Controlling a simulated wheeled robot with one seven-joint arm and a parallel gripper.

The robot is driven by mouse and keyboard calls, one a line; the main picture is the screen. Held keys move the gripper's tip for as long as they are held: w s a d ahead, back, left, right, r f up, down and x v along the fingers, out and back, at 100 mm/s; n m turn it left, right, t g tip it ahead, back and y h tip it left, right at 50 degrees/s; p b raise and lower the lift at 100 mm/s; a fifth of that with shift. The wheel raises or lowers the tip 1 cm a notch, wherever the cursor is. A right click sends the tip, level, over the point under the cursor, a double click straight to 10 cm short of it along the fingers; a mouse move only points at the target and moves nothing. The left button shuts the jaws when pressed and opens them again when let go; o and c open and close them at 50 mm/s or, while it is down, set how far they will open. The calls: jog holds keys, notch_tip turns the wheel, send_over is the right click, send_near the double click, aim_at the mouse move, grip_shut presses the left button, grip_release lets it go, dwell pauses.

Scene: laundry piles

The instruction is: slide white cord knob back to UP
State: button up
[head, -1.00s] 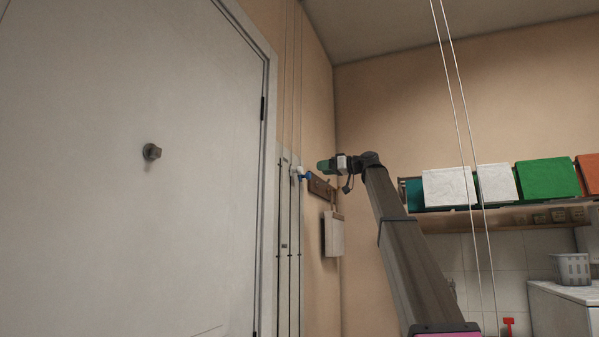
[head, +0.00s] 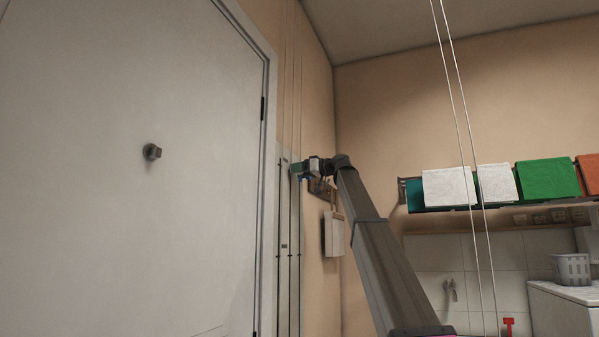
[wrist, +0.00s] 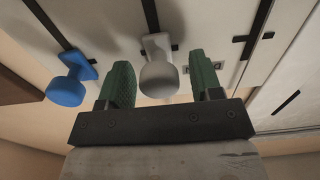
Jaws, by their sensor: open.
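In the wrist view the white cord knob (wrist: 159,78) stands out from a dark slotted track on a pale panel. My gripper (wrist: 162,88) is open, with one green finger on each side of the white knob. Gaps show between the knob and both fingers, so I see no grip on it. In the head view my gripper (head: 297,169) is at the cord tracks (head: 290,235) beside the door frame and hides the white knob.
A blue knob (wrist: 70,85) on the neighbouring track sits left of my fingers in the wrist view. The closed white door (head: 130,200) is left of the tracks. A pale hanging box (head: 333,235) is on the wall below my forearm. A shelf with folded cloths (head: 547,178) is at right.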

grip_shut()
notch_tip(320, 180, down, 67)
jog(key=shift+r, duration=0.2)
jog(key=shift+s, duration=0.1)
grip_release()
jog(key=shift+d, duration=0.1)
jog(key=v, duration=1)
jog(key=shift+d, duration=0.3)
